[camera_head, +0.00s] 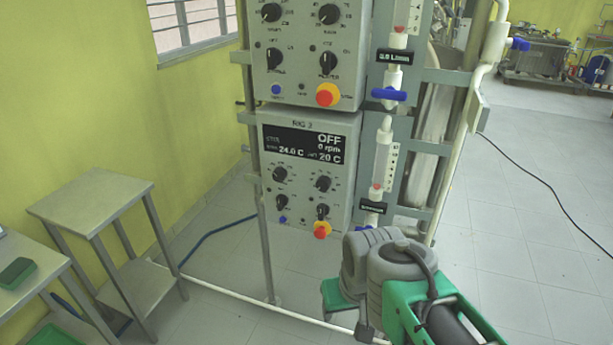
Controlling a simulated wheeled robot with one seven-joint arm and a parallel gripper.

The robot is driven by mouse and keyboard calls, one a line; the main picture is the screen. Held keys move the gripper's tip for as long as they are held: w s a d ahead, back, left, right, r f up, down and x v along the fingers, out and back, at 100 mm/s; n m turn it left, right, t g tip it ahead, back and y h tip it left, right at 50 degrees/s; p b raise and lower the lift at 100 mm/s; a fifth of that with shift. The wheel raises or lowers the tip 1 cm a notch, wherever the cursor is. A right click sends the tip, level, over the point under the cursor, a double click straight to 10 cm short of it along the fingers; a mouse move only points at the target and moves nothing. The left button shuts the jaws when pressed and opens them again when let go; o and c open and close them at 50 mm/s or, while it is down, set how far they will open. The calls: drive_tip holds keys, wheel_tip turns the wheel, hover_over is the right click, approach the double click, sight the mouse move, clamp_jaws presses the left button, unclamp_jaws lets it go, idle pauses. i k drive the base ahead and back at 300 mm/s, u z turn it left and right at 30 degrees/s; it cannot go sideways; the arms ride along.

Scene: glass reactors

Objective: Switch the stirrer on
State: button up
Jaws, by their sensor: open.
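The RIG 2 control box (305,170) hangs on the frame in the middle of the head view. Its dark display (303,144) reads OFF, 0 rpm, 24.0 C and 20 C. Below the display are several black knobs, two in an upper row (280,174) (323,183) and two lower (282,202) (322,211). The knob labels are too small to read. My arm is at the lower right, in front of and below the box. My gripper's fingers do not show.
A second control box (308,50) is mounted directly above. Flow tubes with blue valves (388,94) stand right of the boxes. Steel tables (95,200) stand at the left by the yellow wall. Pale floor lies open at the right, crossed by a black cable (540,184).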

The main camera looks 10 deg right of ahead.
sight(282, 201)
drive_tip(key=u, duration=0.45)
drive_tip(key=i, duration=0.45)
drive_tip(key=u, duration=1.4)
